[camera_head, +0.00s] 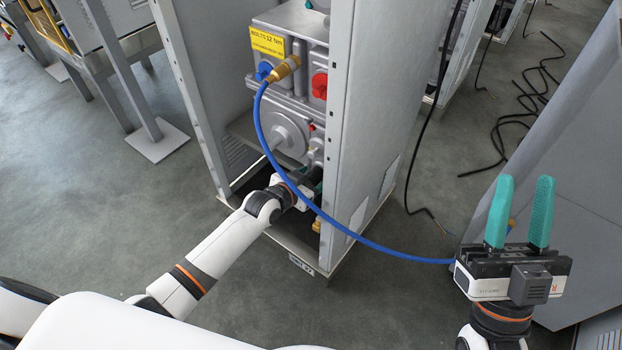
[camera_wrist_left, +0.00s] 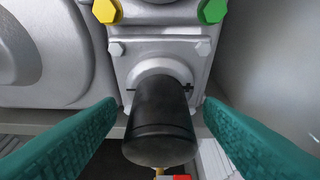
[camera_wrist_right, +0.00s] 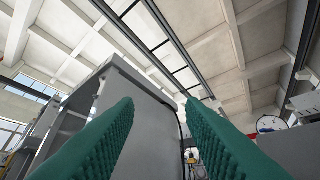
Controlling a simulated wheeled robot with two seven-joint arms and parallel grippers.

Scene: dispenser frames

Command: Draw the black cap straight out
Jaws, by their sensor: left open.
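The black cap (camera_wrist_left: 160,122) sits in a round grey collar on the machine's lower block (camera_wrist_left: 160,62) in the left wrist view. My left gripper (camera_wrist_left: 160,112) is open, one teal finger on each side of the cap, with gaps between. In the head view the left arm reaches into the lower cabinet, and the cap there is hidden or too small to make out. My right gripper (camera_head: 520,212) is open and empty, fingers pointing up, at the right of the head view. In the right wrist view its fingers (camera_wrist_right: 160,125) frame the ceiling and a grey cabinet.
Yellow (camera_wrist_left: 107,11) and green (camera_wrist_left: 212,10) hex plugs sit above the cap. A blue hose (camera_head: 340,222) hangs from a brass fitting (camera_head: 285,68) and passes close to my left wrist. Grey cabinet walls (camera_head: 375,100) stand on both sides. Black cables (camera_head: 520,100) lie on the floor.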

